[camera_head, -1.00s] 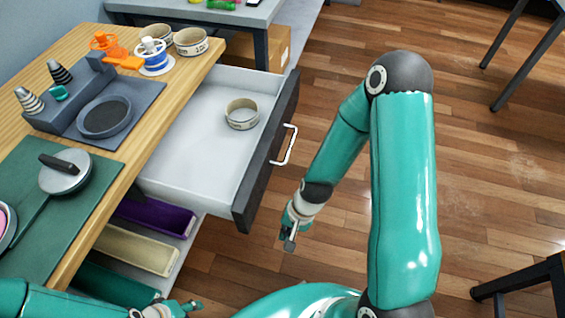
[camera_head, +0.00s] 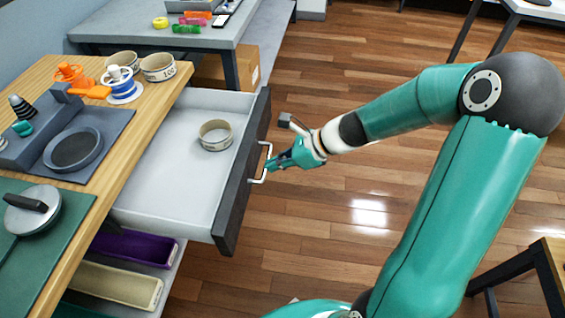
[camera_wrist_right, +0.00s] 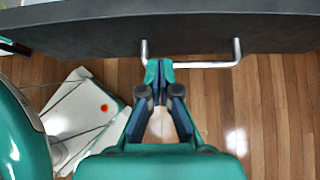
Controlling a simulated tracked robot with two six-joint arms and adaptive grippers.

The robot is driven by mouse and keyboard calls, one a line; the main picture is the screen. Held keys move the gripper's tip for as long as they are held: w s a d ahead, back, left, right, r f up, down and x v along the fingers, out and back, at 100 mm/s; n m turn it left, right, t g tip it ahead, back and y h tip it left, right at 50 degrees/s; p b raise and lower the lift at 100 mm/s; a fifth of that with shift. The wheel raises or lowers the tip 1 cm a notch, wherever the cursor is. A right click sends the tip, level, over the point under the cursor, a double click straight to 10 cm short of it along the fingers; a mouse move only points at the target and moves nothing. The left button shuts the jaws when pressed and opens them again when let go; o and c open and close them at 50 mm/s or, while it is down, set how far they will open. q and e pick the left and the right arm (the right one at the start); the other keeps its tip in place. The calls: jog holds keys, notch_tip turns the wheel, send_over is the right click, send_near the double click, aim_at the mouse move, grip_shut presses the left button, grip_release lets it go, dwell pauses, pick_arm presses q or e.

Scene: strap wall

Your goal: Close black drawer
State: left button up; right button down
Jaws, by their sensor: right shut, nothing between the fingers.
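The black drawer (camera_head: 238,195) is pulled out from the wooden workbench. Its dark front faces right and carries a white metal handle (camera_head: 264,163). A round beige ring (camera_head: 215,135) sits inside on the pale drawer floor. My right gripper (camera_head: 272,165) is shut and empty, with its fingertips at the handle. In the right wrist view the shut fingertips (camera_wrist_right: 158,66) are at the left part of the handle bar (camera_wrist_right: 205,65), below the dark drawer front (camera_wrist_right: 190,30). I cannot tell whether they touch it. My left gripper is not in view.
The workbench top (camera_head: 150,115) holds beige rings, orange and blue spools and a grey tray. A purple bin (camera_head: 135,248) and a cream bin (camera_head: 115,285) sit on a shelf below the drawer. A grey table (camera_head: 200,35) stands behind. Open wooden floor lies right of the drawer.

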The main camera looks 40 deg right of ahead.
aim_at(250, 175)
jog(key=b+x, duration=0.1)
jog(key=x, duration=0.4)
jog(key=shift+w+a+f, duration=0.1)
jog(key=shift+f, duration=0.05)
jog(key=shift+w, duration=0.1)
